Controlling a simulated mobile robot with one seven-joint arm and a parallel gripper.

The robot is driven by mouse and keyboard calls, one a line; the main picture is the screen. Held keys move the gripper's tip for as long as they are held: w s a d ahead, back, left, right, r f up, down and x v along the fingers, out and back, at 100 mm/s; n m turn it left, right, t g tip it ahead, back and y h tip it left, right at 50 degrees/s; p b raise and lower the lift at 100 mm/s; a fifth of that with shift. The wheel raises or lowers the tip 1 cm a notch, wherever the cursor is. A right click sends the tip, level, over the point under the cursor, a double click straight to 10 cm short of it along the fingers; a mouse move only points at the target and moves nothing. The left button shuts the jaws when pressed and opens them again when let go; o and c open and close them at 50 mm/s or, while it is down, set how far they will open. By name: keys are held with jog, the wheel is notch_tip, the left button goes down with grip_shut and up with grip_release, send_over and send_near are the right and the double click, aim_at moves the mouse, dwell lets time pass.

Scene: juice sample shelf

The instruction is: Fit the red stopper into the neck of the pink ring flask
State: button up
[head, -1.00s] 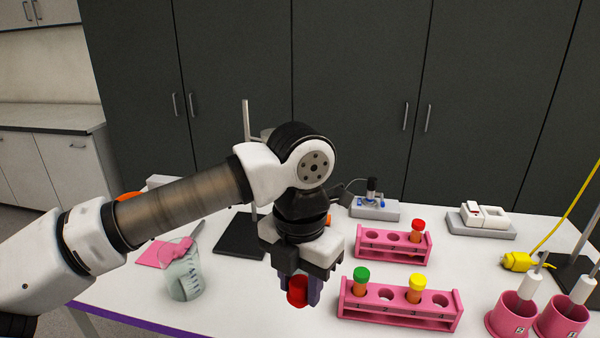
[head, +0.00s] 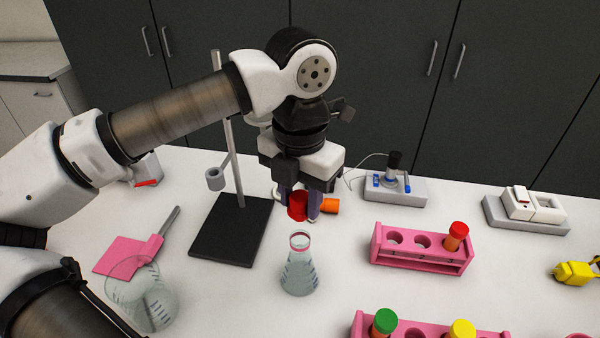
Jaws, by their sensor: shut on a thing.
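My gripper (head: 303,208) is shut on the red stopper (head: 297,205), which hangs between its two fingers above the bench. The pink ring flask (head: 298,272) is a clear conical flask with liquid in it and a pink ring at its neck (head: 300,240). It stands upright on the white bench, in front of my gripper. In the picture the stopper is just above the flask's neck and apart from it. How far behind the neck it lies is hard to tell.
A dark stand (head: 231,230) with a rod is left of the flask. Pink racks with capped tubes stand right (head: 420,252) and front right (head: 360,325). An orange object (head: 329,206) is behind my gripper.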

aim_at(300, 216)
jog(key=shift+w+f, duration=0.1)
jog(key=shift+f+b, duration=0.4)
jog(key=shift+f, duration=0.2)
jog(key=shift+f+b, duration=0.8)
jog(key=shift+f, duration=0.8)
jog(key=shift+b, duration=0.65)
jog(key=shift+f+b, duration=1.3)
jog(key=shift+b, duration=0.4)
jog(key=shift+r, duration=0.1)
jog(key=o, duration=1)
jog(key=shift+o, duration=0.2)
